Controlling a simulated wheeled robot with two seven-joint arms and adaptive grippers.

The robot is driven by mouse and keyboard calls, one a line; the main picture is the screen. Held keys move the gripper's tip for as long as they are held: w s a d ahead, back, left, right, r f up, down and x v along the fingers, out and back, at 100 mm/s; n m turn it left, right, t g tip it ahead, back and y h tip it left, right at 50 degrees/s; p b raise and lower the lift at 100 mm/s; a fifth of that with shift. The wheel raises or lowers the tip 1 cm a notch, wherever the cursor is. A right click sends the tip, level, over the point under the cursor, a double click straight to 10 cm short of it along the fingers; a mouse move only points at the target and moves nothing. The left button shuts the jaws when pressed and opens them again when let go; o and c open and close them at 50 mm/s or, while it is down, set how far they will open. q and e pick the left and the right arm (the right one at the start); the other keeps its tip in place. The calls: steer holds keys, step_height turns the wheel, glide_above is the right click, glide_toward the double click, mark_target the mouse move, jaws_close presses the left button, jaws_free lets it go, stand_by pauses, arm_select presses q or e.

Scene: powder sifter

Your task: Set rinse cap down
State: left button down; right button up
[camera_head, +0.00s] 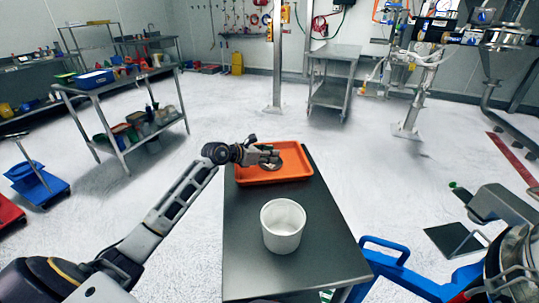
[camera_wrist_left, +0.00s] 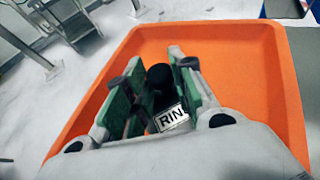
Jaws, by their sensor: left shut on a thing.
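My left gripper (camera_head: 268,157) is over the orange tray (camera_head: 291,176) on the dark table. The rest of the label is hidden. The orange tray fills much of that view (camera_wrist_left: 255,70), with the cap above its floor. Whether the cap touches the tray cannot be told. My right gripper is not in view.
A white bucket (camera_head: 283,226) stands on the dark table (camera_head: 245,262), nearer than the tray. A blue handle (camera_head: 383,250) and metal equipment lie at the right. A steel shelf (camera_head: 335,75) stands behind. The tray's floor looks otherwise bare.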

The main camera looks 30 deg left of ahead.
arm_select(q)
steer(key=shift+f, duration=0.1)
steer(key=c, duration=1.2)
jaws_free()
steer(key=shift+v, duration=6.1)
